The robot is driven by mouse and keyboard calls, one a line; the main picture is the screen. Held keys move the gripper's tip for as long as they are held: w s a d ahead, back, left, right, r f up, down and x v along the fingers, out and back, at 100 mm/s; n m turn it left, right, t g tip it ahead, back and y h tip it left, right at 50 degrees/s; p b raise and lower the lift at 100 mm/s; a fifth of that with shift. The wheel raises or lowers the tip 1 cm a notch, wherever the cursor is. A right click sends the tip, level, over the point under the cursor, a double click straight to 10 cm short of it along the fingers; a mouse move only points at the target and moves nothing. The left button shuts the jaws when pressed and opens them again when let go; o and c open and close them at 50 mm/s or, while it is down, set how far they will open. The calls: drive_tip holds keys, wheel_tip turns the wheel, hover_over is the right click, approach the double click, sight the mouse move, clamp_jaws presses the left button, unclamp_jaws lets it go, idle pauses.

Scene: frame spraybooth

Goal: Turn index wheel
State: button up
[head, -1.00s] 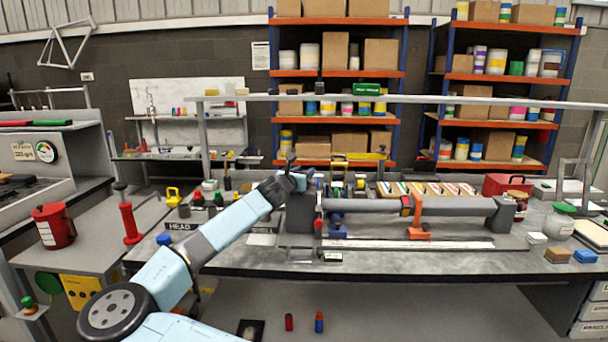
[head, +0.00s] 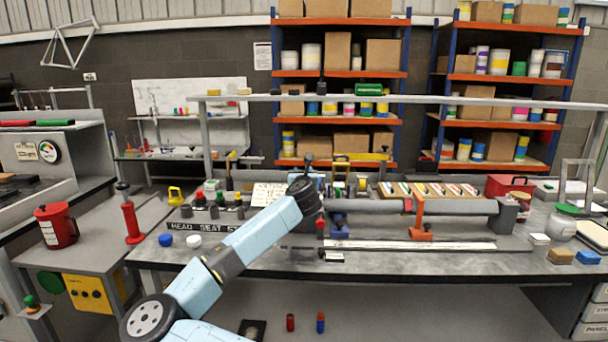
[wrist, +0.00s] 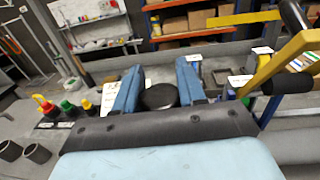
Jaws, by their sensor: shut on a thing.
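My gripper (wrist: 160,90) shows in the wrist view as two blue fingers on either side of a black round knob (wrist: 158,97). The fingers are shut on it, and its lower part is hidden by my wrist. I cannot tell how the knob joins the index wheel, which I cannot make out clearly. In the head view my wrist covers the left end of the bench fixture, hiding my fingers and the knob. The fixture carries a long grey tube (head: 460,206), held by an orange clamp (head: 421,215).
A labelled rack (head: 215,224) with coloured-top items stands left of the fixture. A blue cap (head: 165,240) and a white cap (head: 193,241) lie before it. A yellow bar frame (wrist: 290,60) rises close right of my fingers.

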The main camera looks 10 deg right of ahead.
drive_tip(key=n+y, duration=0.1)
drive_tip(key=y, duration=0.1)
drive_tip(key=n+y, duration=0.3)
drive_tip(key=y, duration=0.1)
drive_tip(key=shift+a+y, duration=0.35)
drive_tip(key=shift+y, duration=0.05)
drive_tip(key=shift+a+n+g+y, duration=0.15)
drive_tip(key=shift+n+g+y, duration=0.15)
drive_tip(key=shift+n+y, duration=0.75)
drive_tip(key=shift+a+n+g+y, duration=0.1)
drive_tip(key=shift+n+g+y, duration=0.2)
drive_tip(key=shift+n+y, duration=0.75)
drive_tip(key=shift+y, duration=0.6)
drive_tip(key=o, duration=1)
drive_tip(key=shift+s, duration=0.1)
